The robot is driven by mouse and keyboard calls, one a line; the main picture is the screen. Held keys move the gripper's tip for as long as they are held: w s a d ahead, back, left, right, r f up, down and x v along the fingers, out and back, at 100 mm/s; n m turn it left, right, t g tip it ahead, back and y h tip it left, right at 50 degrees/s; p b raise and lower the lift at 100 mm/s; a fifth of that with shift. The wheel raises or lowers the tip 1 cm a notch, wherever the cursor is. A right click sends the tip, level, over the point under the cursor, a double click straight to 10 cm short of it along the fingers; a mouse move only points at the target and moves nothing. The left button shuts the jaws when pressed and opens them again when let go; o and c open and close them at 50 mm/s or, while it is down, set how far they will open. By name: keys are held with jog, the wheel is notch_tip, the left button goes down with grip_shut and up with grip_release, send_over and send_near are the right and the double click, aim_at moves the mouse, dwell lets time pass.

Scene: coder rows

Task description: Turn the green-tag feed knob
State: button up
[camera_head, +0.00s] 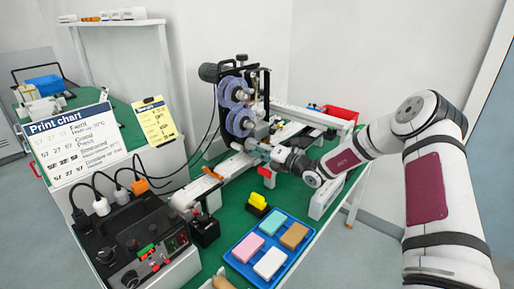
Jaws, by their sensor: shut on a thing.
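The coder machine (237,108), with dark body and purple-grey reels, stands on the green bench. My gripper (259,151) reaches in from the right to the machine's lower front, below the reels. It is shut on a small part there, which looks to be the feed knob. The fingers hide most of that part, and I cannot make out its green tag or how far it is turned. A black control box (120,245) at the lower left carries a small green label, red knobs and a row of plugs; my gripper is well away from it.
A blue tray (240,262) holds several coloured blocks at the front. A yellow block on a black base (257,203) stands behind it. A print chart (75,143) and yellow card (155,121) stand at left. A red bin (340,112) is behind my arm.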

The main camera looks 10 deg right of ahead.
jog(key=shift+m, duration=1)
jog(key=o, duration=1.1)
jog(key=v, duration=1.2)
